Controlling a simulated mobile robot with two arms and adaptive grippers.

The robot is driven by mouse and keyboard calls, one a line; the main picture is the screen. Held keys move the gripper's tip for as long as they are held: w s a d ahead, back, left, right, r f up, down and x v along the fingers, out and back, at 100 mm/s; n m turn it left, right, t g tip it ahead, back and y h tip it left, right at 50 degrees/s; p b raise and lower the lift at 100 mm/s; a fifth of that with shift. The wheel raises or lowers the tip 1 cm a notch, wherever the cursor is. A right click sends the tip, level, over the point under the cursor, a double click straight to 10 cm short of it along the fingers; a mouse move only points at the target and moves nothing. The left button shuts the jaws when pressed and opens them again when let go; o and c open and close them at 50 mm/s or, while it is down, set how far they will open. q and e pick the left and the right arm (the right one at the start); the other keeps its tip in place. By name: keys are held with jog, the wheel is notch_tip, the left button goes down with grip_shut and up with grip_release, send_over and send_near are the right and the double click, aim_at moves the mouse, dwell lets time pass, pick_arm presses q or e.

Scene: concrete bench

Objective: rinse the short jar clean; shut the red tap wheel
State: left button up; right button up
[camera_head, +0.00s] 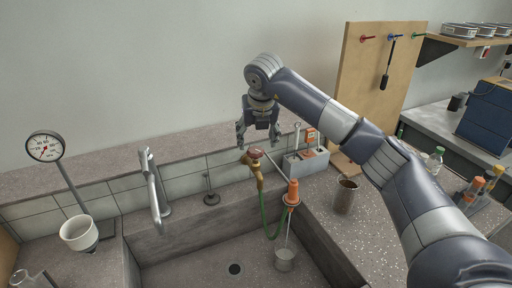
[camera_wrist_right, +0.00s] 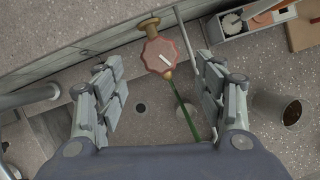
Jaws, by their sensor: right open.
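The red tap wheel (camera_head: 255,153) sits on a brass tap at the back edge of the sink. In the right wrist view the wheel (camera_wrist_right: 160,55), with a white mark, lies ahead between the fingers. My right gripper (camera_head: 259,136) is open and empty, pointing down just above the wheel; contact does not show. A small pale jar (camera_head: 284,262), apparently the short jar, stands upright on the sink floor, under an orange nozzle (camera_head: 291,192). A thin pale streak, seemingly water, runs from nozzle to jar. Whether the jar is clean cannot be told. My left gripper is out of view.
A brownish jar (camera_head: 345,195) stands on the right counter. A grey caddy (camera_head: 306,164) is right of the tap. A gauge (camera_head: 45,147) stands far left.

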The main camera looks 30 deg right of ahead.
aim_at(256, 150)
jog(key=x, duration=0.5)
jog(key=shift+w+f+p, duration=0.1)
jog(key=shift+f+p, duration=0.2)
jog(key=shift+p, duration=0.05)
jog(key=c, duration=1.1)
